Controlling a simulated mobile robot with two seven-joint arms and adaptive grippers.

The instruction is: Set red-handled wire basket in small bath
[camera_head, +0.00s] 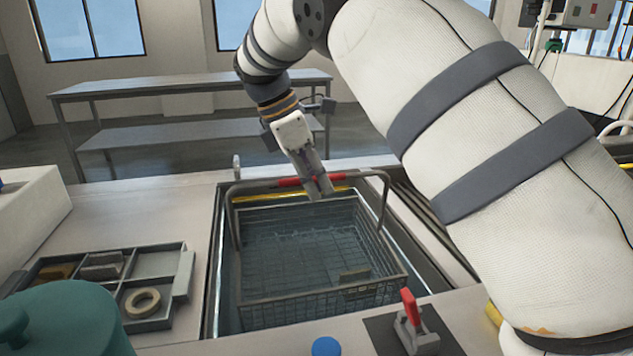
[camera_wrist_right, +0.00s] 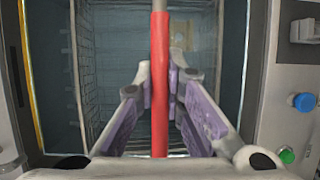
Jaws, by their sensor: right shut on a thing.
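The wire basket (camera_head: 318,307) hangs level at the mouth of the small bath (camera_head: 213,290), with its lower part within the bath's rim. How deep its bottom sits is hard to tell. Its tall handle has a red grip (camera_head: 290,182). My right gripper (camera_head: 320,192) is shut on this red grip from above. In the right wrist view the red grip (camera_wrist_right: 159,90) runs between the two fingers (camera_wrist_right: 160,100), with the basket mesh (camera_wrist_right: 88,75) below. My left gripper is not in view.
A divided tray (camera_head: 160,262) with a tape ring (camera_head: 142,302) lies left of the bath. A teal rounded object (camera_head: 70,318) stands at the front left. A red-handled clamp (camera_head: 411,320) and a blue knob (camera_head: 326,346) sit along the front edge. A metal bench (camera_head: 190,85) stands behind.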

